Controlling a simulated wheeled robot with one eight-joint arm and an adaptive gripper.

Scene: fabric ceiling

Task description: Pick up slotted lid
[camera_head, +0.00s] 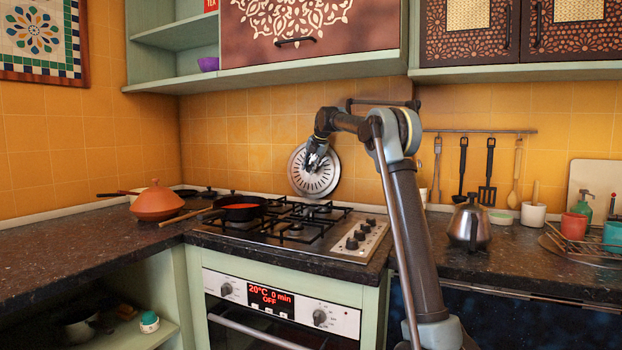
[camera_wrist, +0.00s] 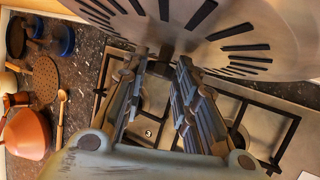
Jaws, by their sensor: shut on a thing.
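The slotted lid (camera_head: 314,180) is a round metal disc with dark radial slots. It is tilted almost upright in the air above the back of the gas stove, in front of the tiled wall. It fills the top of the wrist view (camera_wrist: 235,35), with part of it outside the frame. My gripper (camera_head: 316,156) is shut on the lid's dark central knob. In the wrist view my gripper's two fingers (camera_wrist: 165,75) close around that knob. The fingertips are partly hidden against the lid.
The stove (camera_head: 325,237) with black grates lies below the lid. A black pan (camera_head: 240,212) with red contents sits on its left. An orange clay pot (camera_head: 157,202) is on the left counter. A kettle (camera_head: 469,225) stands right of my arm. Wall cabinets (camera_head: 310,40) hang above.

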